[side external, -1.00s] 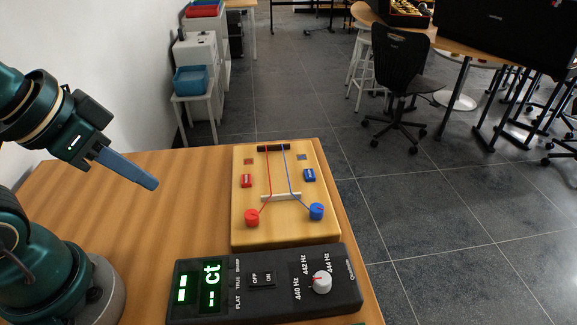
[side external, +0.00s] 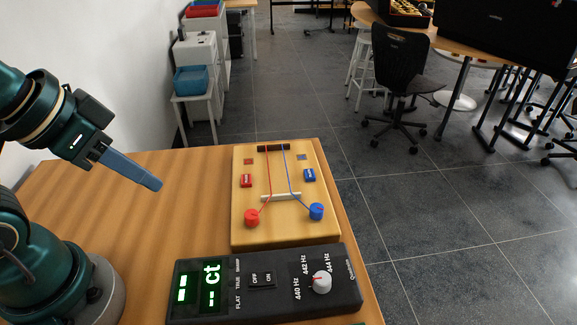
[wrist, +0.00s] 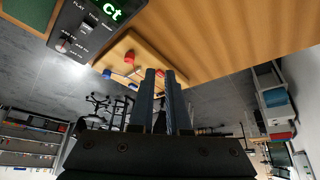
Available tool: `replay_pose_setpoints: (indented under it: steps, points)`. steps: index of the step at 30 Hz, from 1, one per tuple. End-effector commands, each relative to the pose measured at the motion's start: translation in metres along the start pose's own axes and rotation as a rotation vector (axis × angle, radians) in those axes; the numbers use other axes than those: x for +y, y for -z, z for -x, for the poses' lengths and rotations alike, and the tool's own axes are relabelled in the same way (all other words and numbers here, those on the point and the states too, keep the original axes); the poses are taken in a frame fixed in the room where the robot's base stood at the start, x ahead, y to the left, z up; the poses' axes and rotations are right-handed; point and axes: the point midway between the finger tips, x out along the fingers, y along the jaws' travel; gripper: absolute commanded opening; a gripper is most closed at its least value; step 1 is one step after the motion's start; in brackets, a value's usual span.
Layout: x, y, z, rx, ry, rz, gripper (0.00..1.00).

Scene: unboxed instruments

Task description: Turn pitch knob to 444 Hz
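The black tuner (side external: 225,310) lies on the table's near edge in the side view. Its white pitch knob (side external: 321,282) is at its right end, below the labels 440, 442 and 444 Hz. A red mark shows on the knob's left side, toward the 440 and 442 labels; the exact setting is too small to tell. The knob also shows at upper left in the wrist view (wrist: 63,46). My gripper (side external: 158,185) is in the air above the table's left part, well left of the knob. Its fingers are close together with nothing between them.
A wooden board (side external: 247,228) with a red peg (side external: 252,217), a blue peg (side external: 316,211) and two strings lies behind the tuner. OFF and ON switches (side external: 261,279) sit mid-tuner beside the green display (side external: 210,284). The table (side external: 150,235) is clear left of the board.

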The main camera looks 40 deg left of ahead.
Motion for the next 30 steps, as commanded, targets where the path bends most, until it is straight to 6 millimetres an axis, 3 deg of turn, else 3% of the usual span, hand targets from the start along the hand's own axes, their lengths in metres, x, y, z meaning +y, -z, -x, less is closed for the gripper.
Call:
replay_pose_setpoints:
  steps: [1, 3, 7, 17, 24, 30]
  points:
    - [0.000, 0.000, 0.000, 0.000, 0.000, 0.011, 0.38]
    - [0.000, -0.001, 0.000, -0.005, 0.000, 0.048, 0.61]
    - [0.000, 0.005, 0.007, 0.004, 0.000, 0.193, 0.61]
    - [0.022, 0.066, 0.028, -0.058, -0.031, 0.619, 0.61]
    - [0.067, 0.106, 0.014, -0.181, -0.019, 0.833, 0.61]
    - [0.118, 0.120, -0.015, -0.283, 0.029, 0.931, 0.61]
